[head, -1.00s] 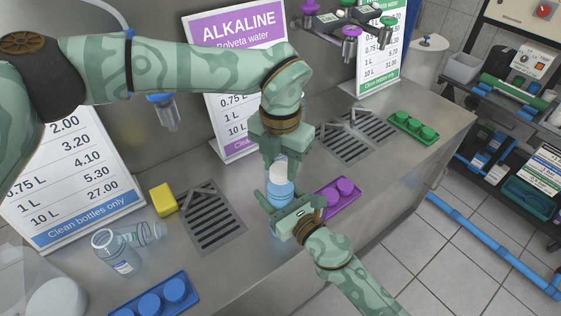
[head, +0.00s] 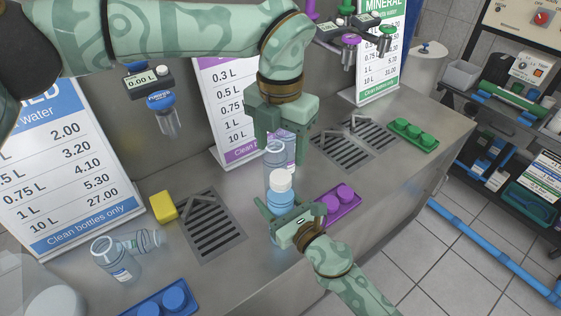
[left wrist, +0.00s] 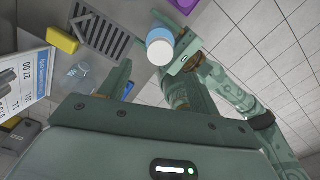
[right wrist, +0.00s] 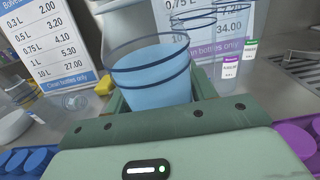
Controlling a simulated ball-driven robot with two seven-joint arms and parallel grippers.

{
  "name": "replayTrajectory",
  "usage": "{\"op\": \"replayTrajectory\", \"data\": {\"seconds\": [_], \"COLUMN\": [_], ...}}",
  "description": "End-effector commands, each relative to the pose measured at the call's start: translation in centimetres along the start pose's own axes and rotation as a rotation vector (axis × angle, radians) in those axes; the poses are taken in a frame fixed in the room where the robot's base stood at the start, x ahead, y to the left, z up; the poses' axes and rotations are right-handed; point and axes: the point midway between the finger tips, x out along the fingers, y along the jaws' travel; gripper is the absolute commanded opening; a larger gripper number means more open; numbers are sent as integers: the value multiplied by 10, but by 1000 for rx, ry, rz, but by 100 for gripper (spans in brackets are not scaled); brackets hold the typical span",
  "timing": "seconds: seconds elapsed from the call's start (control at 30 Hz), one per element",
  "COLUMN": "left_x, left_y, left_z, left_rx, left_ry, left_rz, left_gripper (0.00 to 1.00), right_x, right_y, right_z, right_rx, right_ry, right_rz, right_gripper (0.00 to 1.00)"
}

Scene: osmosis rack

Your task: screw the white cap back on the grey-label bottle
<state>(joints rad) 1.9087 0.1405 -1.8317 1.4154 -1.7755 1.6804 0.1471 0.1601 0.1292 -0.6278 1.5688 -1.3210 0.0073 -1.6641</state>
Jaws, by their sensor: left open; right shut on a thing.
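The white cap (head: 281,180) sits on the mouth of a bottle of blue water (head: 281,201). Whether it is threaded down cannot be told. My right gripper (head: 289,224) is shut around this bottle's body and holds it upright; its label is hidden. The bottle's blue water fills the middle of the right wrist view (right wrist: 152,85), with the cap out of frame. My left gripper (head: 281,138) is open and empty above and behind the cap, apart from it. The left wrist view shows the cap (left wrist: 160,50) from above, beyond the fingers.
A clear bottle (head: 275,157) stands just behind the held one. Purple caps sit on a purple tray (head: 325,218) to the right. A yellow sponge (head: 163,207), a drain grate (head: 212,240) and clear bottles (head: 112,262) are at the left. A green tray (head: 430,143) is at the right.

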Motion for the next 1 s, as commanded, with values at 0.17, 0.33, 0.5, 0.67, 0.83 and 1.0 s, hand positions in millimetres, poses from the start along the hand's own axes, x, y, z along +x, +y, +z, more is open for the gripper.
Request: {"op": "replayTrajectory", "data": {"seconds": [0.17,0.33,0.5,0.67,0.83,1.0], "left_x": [-32,-46,-48,-48,-48,-47], "left_y": [0,0,0,0,0,0], "left_z": [1,0,0,0,0,0], "left_rx": [-1,0,0,0,0,0], "left_ry": [-2,-1,1,0,0,0], "left_rz": [1,0,0,0,0,0], "left_gripper": [62,62,62,62,62,62], "right_x": [0,0,0,0,0,0], "right_y": [0,0,0,0,0,0], "right_z": [0,0,0,0,0,0], "right_rx": [-1,-1,-1,-1,0,0], "right_ry": [1,1,1,1,1,0], "right_rz": [0,0,0,0,0,0], "right_gripper": [0,0,0,61,81,81]}}
